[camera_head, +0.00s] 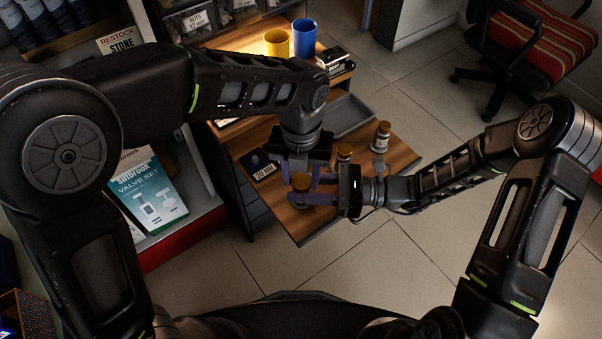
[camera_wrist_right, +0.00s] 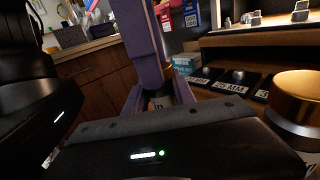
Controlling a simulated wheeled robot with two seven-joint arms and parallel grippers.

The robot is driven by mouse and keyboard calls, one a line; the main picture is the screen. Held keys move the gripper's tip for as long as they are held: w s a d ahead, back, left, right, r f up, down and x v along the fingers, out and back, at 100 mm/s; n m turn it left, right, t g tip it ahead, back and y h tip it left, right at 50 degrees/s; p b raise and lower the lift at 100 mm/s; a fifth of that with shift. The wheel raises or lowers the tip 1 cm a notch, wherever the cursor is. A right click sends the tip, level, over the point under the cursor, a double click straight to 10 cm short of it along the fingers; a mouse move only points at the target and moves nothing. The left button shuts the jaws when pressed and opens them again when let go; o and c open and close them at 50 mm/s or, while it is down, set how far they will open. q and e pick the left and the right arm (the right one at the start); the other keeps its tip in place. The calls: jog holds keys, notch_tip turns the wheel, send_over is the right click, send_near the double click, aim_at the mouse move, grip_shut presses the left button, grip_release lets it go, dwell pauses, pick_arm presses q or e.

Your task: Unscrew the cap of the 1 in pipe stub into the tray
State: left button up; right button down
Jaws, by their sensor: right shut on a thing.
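A pipe stub with a brass-coloured cap (camera_head: 300,181) stands near the front edge of the wooden worktop in the head view. My right gripper (camera_head: 312,198) reaches in from the right, its purple fingers shut on the stub's body below the cap. The right wrist view shows part of the held stub's label (camera_wrist_right: 160,102) between these fingers; its size is unreadable. My left gripper (camera_head: 299,172) points down over the same stub, its fingers apart on either side of the cap. Whether they touch the cap is unclear. The grey tray (camera_head: 350,113) lies behind, partly hidden.
Black size plates (camera_head: 262,165) lie on the worktop. Yellow (camera_head: 277,43) and blue (camera_head: 304,38) cups stand at the back.

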pick_arm(q)
grip_shut()
jog(key=n, duration=0.3)
jog(key=shift+o, duration=2.3)
grip_release()
jog(key=shift+r, duration=2.3)
jog(key=shift+c, duration=0.5)
